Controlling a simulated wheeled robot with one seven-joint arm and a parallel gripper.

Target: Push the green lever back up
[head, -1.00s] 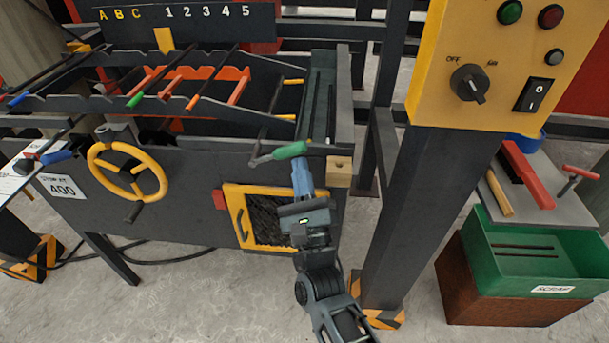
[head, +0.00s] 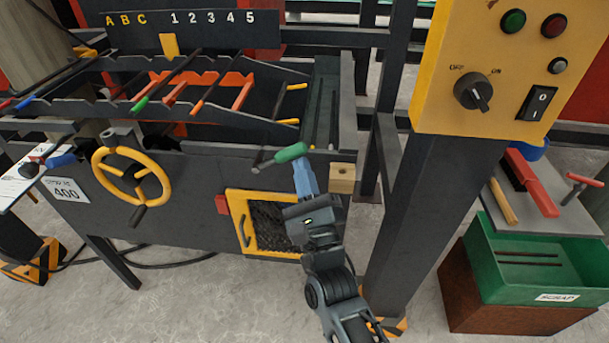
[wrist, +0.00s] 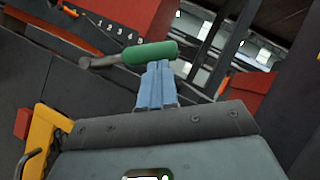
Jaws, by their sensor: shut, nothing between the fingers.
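The green lever handle (head: 291,152) sits on a grey arm near the right end of the dark machine's front. It lies nearly level, its right end tilted slightly up. My gripper (head: 303,168) is shut and empty, with its blue fingers right below the green handle. In the wrist view the green lever (wrist: 150,52) crosses above the fingertips of my gripper (wrist: 158,66). The tips appear to meet the handle's underside, but I cannot tell for certain that they touch.
A wooden block (head: 342,178) sits just right of my fingers. A yellow-framed mesh panel (head: 232,213) is below left. A yellow handwheel (head: 132,176) is farther left. The yellow control box (head: 490,65) stands on a dark post to the right. A green scrap bin (head: 535,262) is at lower right.

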